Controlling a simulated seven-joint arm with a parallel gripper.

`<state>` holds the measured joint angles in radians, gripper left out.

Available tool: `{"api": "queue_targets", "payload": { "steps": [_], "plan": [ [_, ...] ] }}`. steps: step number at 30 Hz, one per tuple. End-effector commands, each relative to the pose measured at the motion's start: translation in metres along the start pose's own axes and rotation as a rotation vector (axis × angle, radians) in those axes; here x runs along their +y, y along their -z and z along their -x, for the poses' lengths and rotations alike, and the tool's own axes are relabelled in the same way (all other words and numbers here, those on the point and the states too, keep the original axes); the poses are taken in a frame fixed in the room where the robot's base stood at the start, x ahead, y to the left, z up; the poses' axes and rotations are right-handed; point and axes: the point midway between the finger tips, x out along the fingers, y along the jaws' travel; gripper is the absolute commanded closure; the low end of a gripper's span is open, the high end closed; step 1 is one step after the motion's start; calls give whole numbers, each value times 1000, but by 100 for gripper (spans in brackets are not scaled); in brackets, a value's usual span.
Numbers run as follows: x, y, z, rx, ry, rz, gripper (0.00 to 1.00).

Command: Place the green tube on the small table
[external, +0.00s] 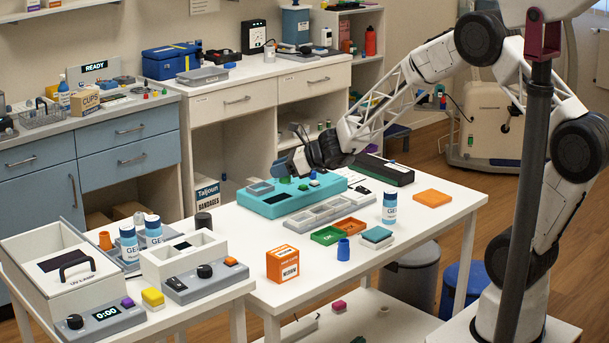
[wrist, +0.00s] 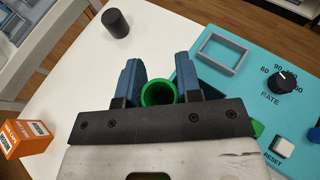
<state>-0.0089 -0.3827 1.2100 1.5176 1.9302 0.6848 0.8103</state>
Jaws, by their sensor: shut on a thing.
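A lower-left white table (external: 190,303) stands close beside the other one; I cannot tell which is the small table.
The teal device (external: 280,207) lies near the gripper. A dark cylinder (wrist: 115,22) and an orange box (wrist: 22,138) stand on the table. The lower-left table is crowded with a white case (external: 60,285), bottles and control boxes. Bare tabletop lies around the orange box.

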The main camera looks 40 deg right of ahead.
Motion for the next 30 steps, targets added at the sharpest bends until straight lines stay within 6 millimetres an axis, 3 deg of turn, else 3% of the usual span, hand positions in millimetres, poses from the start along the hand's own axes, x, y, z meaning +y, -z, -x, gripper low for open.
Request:
{"api": "queue_targets", "payload": {
  "steps": [18, 30],
  "plan": [
    [-76, -56, 10, -3, 306, -124, 90],
    [-132, -104, 38, -2, 575, -237, 90]
  ]
}}
